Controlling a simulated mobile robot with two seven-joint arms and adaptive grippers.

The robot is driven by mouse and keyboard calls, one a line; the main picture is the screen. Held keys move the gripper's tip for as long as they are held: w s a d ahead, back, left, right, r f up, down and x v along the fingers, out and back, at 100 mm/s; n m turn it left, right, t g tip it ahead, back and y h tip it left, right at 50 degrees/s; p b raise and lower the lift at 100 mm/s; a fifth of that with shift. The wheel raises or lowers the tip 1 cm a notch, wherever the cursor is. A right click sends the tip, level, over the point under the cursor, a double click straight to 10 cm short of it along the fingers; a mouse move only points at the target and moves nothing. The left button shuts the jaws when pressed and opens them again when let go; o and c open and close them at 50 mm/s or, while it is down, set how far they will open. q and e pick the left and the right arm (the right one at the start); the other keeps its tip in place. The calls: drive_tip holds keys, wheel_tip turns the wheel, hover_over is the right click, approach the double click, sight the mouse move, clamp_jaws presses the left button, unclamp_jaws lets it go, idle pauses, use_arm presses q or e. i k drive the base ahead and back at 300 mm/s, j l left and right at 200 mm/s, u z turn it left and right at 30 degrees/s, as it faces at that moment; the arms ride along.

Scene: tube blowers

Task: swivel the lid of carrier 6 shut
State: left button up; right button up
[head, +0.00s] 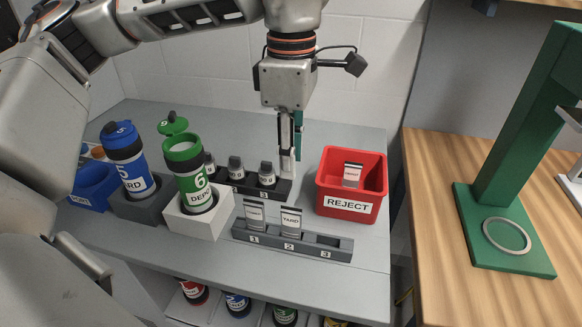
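Carrier 6 (186,165) is a green tube with a white "6" and a "DEPOT" label. It stands slightly tilted in a white block holder (207,223). Its green lid (173,125) sticks up at the back left of the rim, swung off the mouth, so the pale top opening shows. My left gripper (290,165) points down to the right of carrier 6, beside the dark rack and clear of the lid. Its fingers show nearly edge-on, so their opening is unclear, and I cannot make out anything held. My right gripper is out of view.
Blue carrier 5 (127,162) stands close left of carrier 6. A grey rack (320,248) holds two labelled pieces, slot 3 empty. The red REJECT bin (348,207) stands right.

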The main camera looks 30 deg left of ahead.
sight(170, 126)
drive_tip(key=k, duration=1)
